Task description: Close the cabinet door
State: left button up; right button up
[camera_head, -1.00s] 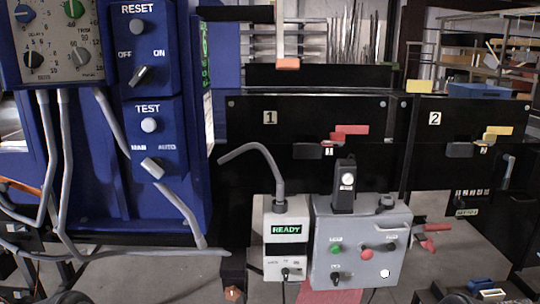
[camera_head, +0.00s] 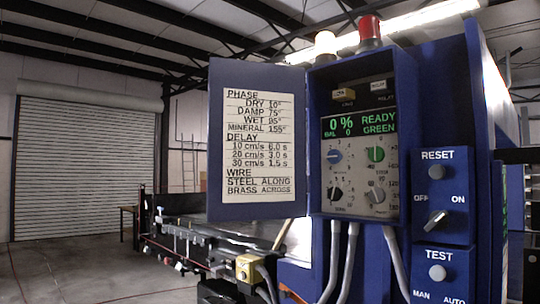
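The blue cabinet (camera_head: 452,75) stands at the right of the head view. Its door (camera_head: 228,90) stands open, swung out to the left, with its inner face toward me. A white printed sheet (camera_head: 257,145) with phase, delay and wire settings is on that face. Inside the cabinet, a control panel (camera_head: 362,170) shows a green READY display and several knobs. Neither of my grippers is in view.
A red lamp (camera_head: 369,30) and a white lamp (camera_head: 325,43) sit on top of the cabinet. Grey cables (camera_head: 347,262) hang below the panel. A dark conveyor (camera_head: 185,240) with a yellow box (camera_head: 247,267) runs behind the door. Open floor (camera_head: 70,270) lies at left.

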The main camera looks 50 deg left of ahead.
aim_at(256, 155)
jog(key=i+j, duration=0.1)
jog(key=j, duration=0.5)
jog(key=i+j, duration=0.15)
jog(key=j, duration=0.45)
jog(key=i+j, duration=0.1)
jog(key=j, duration=0.5)
jog(key=i+j, duration=0.1)
jog(key=j, duration=0.5)
jog(key=i+j, duration=0.15)
jog(key=j, duration=0.45)
jog(key=i+j, duration=0.1)
jog(key=j, duration=0.5)
jog(key=i+j, duration=0.1)
jog(key=j, duration=0.5)
jog(key=i+j, duration=0.1)
jog(key=j, duration=0.5)
jog(key=z, duration=1.45)
